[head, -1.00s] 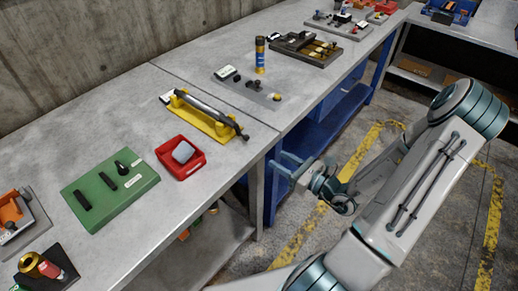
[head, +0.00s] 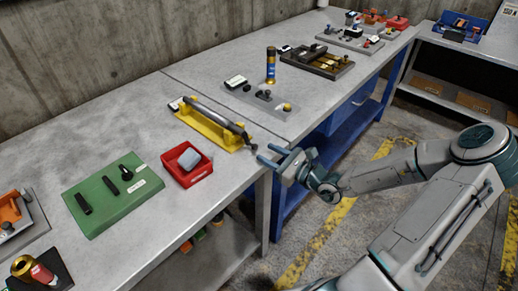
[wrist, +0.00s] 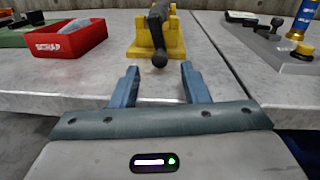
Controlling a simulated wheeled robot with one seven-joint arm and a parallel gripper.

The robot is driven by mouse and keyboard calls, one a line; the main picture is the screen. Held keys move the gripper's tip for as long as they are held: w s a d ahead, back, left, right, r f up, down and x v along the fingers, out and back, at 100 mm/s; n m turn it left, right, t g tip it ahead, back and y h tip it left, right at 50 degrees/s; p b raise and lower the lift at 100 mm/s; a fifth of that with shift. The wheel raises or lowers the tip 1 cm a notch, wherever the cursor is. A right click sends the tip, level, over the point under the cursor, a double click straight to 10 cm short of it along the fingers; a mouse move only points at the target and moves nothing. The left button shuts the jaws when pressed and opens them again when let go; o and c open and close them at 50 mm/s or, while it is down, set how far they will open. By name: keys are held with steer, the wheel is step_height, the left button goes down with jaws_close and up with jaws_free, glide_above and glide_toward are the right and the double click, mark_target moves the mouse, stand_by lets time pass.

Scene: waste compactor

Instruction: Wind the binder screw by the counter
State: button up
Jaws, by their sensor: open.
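A yellow fixture (head: 208,126) holds a long dark grey screw (head: 213,113) lengthwise, near the front edge of the grey counter (head: 130,130). The screw ends in a dark round knob (head: 250,144) toward the edge. In the wrist view the yellow fixture (wrist: 172,48) is straight ahead, and the knob (wrist: 159,61) shows between and beyond my fingertips. My gripper (head: 264,153) is open and empty, at the counter's front edge, pointing at the knob end. It appears apart from the knob.
A red tray (head: 190,178) with a grey-blue block stands left of the fixture. A green board (head: 110,198) lies farther left. A grey plate (head: 262,97) with a blue and yellow canister (head: 271,66) is to the right. The counter edge runs just under my gripper.

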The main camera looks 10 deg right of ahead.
mark_target(255, 149)
steer(key=shift+x, duration=2.25)
steer(key=shift+c, duration=0.3)
jaws_close()
steer(key=shift+s+a+r+m+p, duration=0.2)
steer(key=shift+m+p, duration=0.4)
steer(key=shift+p, duration=0.55)
steer(key=shift+a+f+m+p, duration=0.1)
steer(key=shift+a+m+p, duration=0.05)
steer(key=shift+m+p, duration=0.55)
steer(key=shift+s+f+m, duration=0.1)
steer(key=shift+f+m, duration=0.1)
steer(key=shift+m, duration=0.1)
steer(key=shift+o, duration=0.3)
jaws_free()
